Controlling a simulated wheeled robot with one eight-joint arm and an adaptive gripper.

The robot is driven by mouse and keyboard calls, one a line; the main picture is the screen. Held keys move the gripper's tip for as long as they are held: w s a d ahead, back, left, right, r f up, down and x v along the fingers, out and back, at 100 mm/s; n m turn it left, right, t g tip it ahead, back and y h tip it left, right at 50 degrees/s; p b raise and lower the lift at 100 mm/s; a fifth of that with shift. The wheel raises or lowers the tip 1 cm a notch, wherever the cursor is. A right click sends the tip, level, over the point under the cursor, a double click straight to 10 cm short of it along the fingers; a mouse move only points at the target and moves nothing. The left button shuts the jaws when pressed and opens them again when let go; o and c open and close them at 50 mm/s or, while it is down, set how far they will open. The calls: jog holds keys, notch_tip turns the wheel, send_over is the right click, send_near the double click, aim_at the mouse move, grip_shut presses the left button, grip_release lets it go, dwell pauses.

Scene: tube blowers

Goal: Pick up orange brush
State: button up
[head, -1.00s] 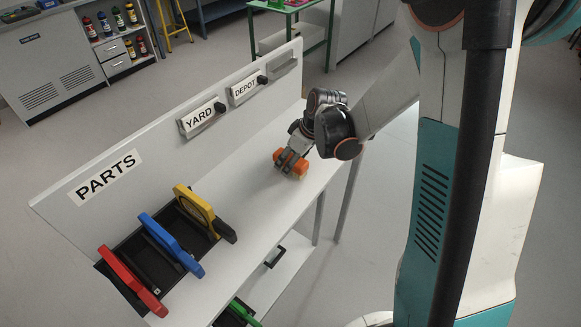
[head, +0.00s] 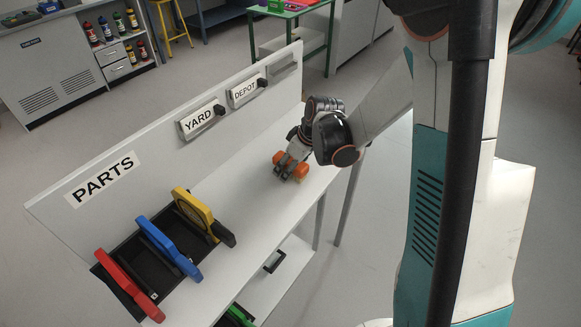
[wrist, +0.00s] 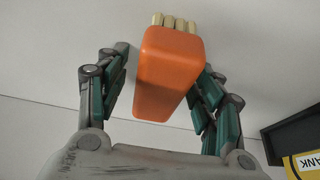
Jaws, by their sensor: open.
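The orange brush (wrist: 168,75) is a tapered orange block with cream bristles at its top end in the wrist view. In the head view the brush (head: 300,172) is at the white worktop's right part, partly hidden by my gripper. My gripper (wrist: 166,62) is open, with one green-padded finger on each side of the brush. The left finger looks slightly apart from it; whether the right finger touches it I cannot tell. In the head view my gripper (head: 290,165) points down over the brush.
A black rack with red (head: 128,286), blue (head: 170,248) and yellow (head: 193,208) handled items stands at the worktop's left. A back panel (head: 150,135) with PARTS, YARD and DEPOT signs runs behind. The worktop between rack and brush is clear.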

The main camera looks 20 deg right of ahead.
aim_at(291, 160)
jog(key=c, duration=1.3)
jog(key=shift+r, duration=0.1)
notch_tip(291, 160, up, 20)
jog(key=p, duration=0.7)
jog(key=shift+r+p, duration=0.15)
jog(key=shift+p, duration=0.2)
